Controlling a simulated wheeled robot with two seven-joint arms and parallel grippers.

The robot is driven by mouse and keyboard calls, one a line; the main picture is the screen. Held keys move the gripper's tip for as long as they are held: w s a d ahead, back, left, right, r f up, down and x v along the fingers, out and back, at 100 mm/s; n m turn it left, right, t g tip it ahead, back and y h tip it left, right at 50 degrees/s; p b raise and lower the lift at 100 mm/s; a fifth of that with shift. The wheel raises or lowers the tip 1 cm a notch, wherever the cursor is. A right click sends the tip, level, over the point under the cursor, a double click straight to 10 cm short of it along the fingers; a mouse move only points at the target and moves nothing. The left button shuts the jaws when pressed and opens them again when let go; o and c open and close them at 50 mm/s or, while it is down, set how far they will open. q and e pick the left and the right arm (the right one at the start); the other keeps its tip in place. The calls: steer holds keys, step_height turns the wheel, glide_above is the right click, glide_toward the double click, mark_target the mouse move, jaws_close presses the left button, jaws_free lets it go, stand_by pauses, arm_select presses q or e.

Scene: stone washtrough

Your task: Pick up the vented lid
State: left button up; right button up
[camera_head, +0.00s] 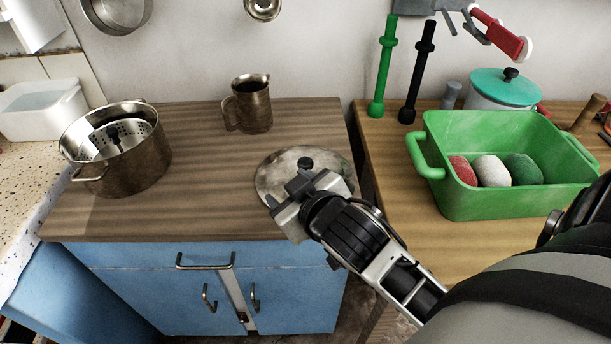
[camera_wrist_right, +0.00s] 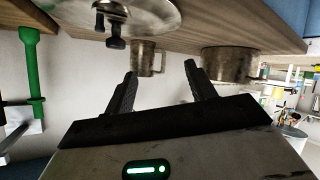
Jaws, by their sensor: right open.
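A round, worn metal lid (camera_head: 268,172) with a dark knob (camera_head: 305,163) lies on the wooden top of the blue cabinet, near its right end. I cannot make out its vents. My right gripper (camera_head: 287,190) is over the lid's near side and hides part of it; contact is unclear in the head view. In the right wrist view, which is upside down, the lid (camera_wrist_right: 152,14) is at the top left with its dark knob. The right gripper (camera_wrist_right: 161,70) is open, with nothing between its fingers. My left gripper is not in view.
A metal pot (camera_head: 128,165) with a perforated piece inside stands left on the counter (camera_head: 200,200). A metal mug (camera_head: 252,104) stands behind the lid. A green basin (camera_head: 480,205) with several rounded items is on the right table. The counter's middle is clear.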

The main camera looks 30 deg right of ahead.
steer(key=w+a+r+n+t+y, duration=0.3)
steer(key=a+r+n+t+y, duration=0.15)
steer(key=r, duration=0.55)
steer(key=w+a+r+n+t+y, duration=0.4)
steer(key=r+n, duration=0.1)
steer(key=r, duration=0.4)
steer(key=s+a+r+n+g+y, duration=0.4)
steer(key=a+n+g+y, duration=0.5)
steer(key=n+y, duration=0.5)
steer(key=n+g+h, duration=0.6)
steer(key=g+h, duration=0.5)
steer(key=h, duration=1.1)
glide_toward(306, 161)
steer(key=shift+s+a+f, duration=0.1)
steer(key=shift+f, duration=0.5)
steer(key=shift+a+f, duration=0.15)
steer(key=shift+f, duration=0.45)
steer(key=shift+w+d+f+p, duration=0.15)
steer(key=shift+w+f+p, duration=0.1)
steer(key=shift+f, duration=0.8)
steer(key=shift+w+d+f+p, duration=0.15)
steer(key=shift+f+p, duration=0.05)
steer(key=shift+f, duration=0.85)
steer(key=shift+w+d+f+p, duration=0.1)
steer(key=shift+w+f+p, duration=0.15)
steer(key=shift+f, duration=0.75)
jaws_close()
